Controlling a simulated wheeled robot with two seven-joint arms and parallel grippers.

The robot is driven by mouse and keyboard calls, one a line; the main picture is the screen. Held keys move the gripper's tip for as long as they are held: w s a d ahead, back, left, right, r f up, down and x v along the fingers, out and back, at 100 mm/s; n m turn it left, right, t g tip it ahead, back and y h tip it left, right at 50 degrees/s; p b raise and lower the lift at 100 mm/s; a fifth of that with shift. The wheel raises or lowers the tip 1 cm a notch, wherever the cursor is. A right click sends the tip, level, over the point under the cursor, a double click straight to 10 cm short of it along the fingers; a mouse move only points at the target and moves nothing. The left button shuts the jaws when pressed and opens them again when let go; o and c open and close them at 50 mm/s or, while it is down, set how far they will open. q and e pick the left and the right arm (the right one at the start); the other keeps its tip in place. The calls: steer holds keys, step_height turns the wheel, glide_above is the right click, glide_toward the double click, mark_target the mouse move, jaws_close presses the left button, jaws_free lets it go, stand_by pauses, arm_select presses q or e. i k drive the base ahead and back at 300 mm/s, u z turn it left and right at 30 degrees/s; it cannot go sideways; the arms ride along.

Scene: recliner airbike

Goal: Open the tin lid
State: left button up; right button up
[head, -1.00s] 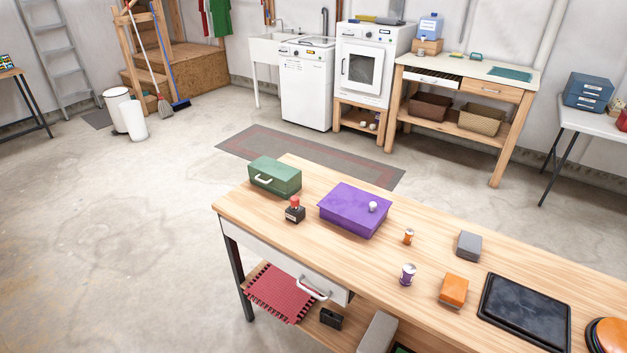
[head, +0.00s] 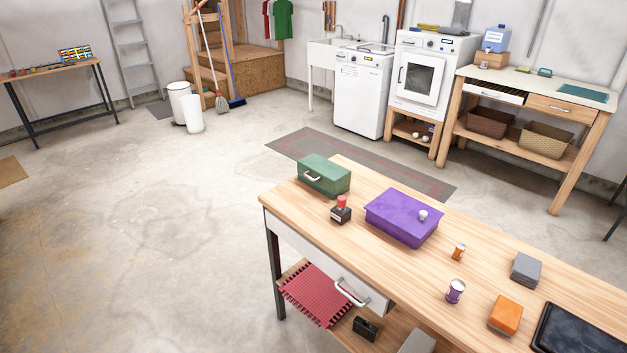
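A purple box-shaped tin (head: 398,214) with a small pale knob (head: 423,215) stands on the wooden workbench (head: 385,265); its lid looks closed. A green box (head: 322,175) with a white handle on its front stands to its left, also looking closed. I cannot tell for certain which of the two is the tin. Neither of my grippers shows in the head view.
A dark bottle with a red top (head: 341,209) stands between the boxes. Two small cans (head: 455,291), an orange block (head: 505,315), a grey block (head: 525,268) and a dark tray (head: 582,330) lie rightward. Open concrete floor (head: 140,220) extends left of the bench.

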mark_target(333, 178)
steer(key=u, duration=0.5)
steer(key=k, duration=0.6)
steer(key=u, duration=1)
steer(key=i, duration=2.55)
steer(key=z, duration=1.1)
